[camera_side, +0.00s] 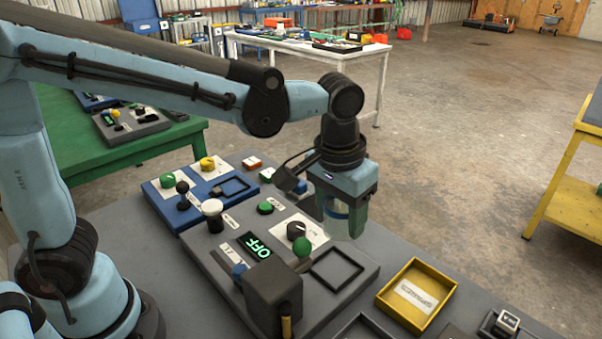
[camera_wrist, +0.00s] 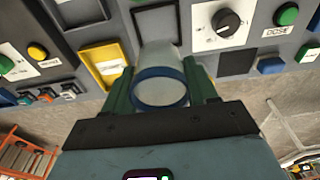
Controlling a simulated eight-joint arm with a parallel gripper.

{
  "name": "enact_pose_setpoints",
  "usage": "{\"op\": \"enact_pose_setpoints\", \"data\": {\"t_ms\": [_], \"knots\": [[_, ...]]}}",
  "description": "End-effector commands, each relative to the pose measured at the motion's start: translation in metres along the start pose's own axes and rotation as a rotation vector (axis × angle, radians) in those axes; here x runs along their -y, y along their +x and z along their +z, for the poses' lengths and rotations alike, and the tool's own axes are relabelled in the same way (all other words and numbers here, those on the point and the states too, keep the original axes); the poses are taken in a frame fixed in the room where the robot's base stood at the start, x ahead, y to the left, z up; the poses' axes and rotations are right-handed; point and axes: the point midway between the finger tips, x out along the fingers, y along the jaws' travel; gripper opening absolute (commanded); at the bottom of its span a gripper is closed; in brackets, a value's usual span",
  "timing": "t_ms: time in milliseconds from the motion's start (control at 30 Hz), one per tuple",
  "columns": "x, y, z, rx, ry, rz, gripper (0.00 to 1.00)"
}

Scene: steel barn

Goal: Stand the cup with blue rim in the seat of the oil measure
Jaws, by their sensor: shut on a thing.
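The cup with blue rim (camera_side: 337,213) is a pale, see-through cup, held between the fingers of my gripper (camera_side: 341,224). In the wrist view the blue rim (camera_wrist: 160,89) faces the camera, and the cup's body extends away between the green fingers. A grey panel (camera_side: 222,270) carries an OFF display, a dial, a green ball knob and a dark box. A square black frame, seemingly the seat (camera_side: 348,258), lies at its right end, below the held cup. It shows partly behind the cup in the wrist view (camera_wrist: 137,25). The cup is above the panel, apart from it.
A yellow tray (camera_side: 394,281) with a label lies right of the grey panel. A blue panel (camera_side: 165,205) with knobs and another black frame stands behind it. The dark box (camera_side: 273,291) and green ball knob (camera_side: 302,247) rise near the seat. Concrete floor lies beyond the table.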

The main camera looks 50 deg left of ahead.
Motion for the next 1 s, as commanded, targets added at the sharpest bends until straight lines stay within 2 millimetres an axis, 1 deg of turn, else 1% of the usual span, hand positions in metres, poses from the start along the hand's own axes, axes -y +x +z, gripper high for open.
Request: {"op": "enact_pose_setpoints", "data": {"t_ms": [200,300,467,700,833,1000], "knots": [[0.0,0.034,0.004,-0.001,-0.001,0.0,0.24],[0.0,0.044,0.005,-0.001,0.0,0.0,0.24],[0.0,0.053,0.006,-0.001,0.0,0.001,0.24],[0.0,0.082,0.009,-0.002,0.001,0.001,0.24],[0.0,0.091,0.011,-0.002,0.001,0.001,0.24],[0.0,0.092,0.011,-0.002,0.001,0.001,0.24]]}}
